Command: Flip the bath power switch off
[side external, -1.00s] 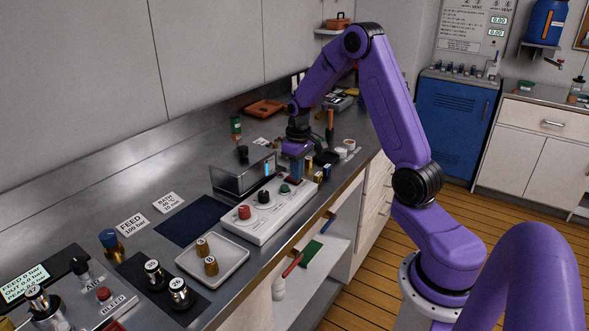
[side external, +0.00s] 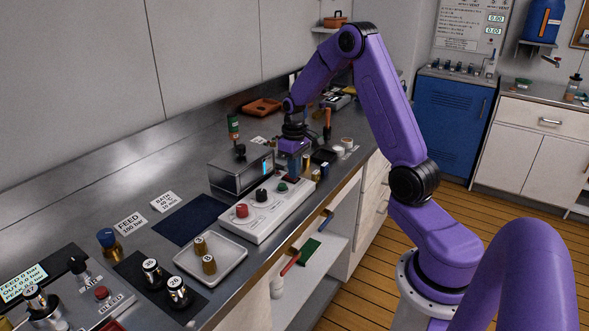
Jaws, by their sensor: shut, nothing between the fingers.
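The bath control box is a white panel (side external: 262,223) on the steel counter. It carries a red button (side external: 241,210), a black knob (side external: 261,195) and a green-topped control (side external: 282,187) in a row. Behind it stands the grey metal bath (side external: 236,176) with a lit blue strip on its front. My gripper (side external: 292,172) points down over the far right end of the panel, just beyond the green control. Its fingers are shut and hold nothing. Whether the fingertips touch the panel cannot be told. The power switch itself cannot be made out clearly; my gripper may cover it.
A white tray (side external: 232,262) with brass cylinders lies left of the panel, beside a dark blue mat (side external: 193,221). Small bottles and a hammer-like tool (side external: 327,122) stand close behind and right of my gripper. The counter's front edge is near the panel.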

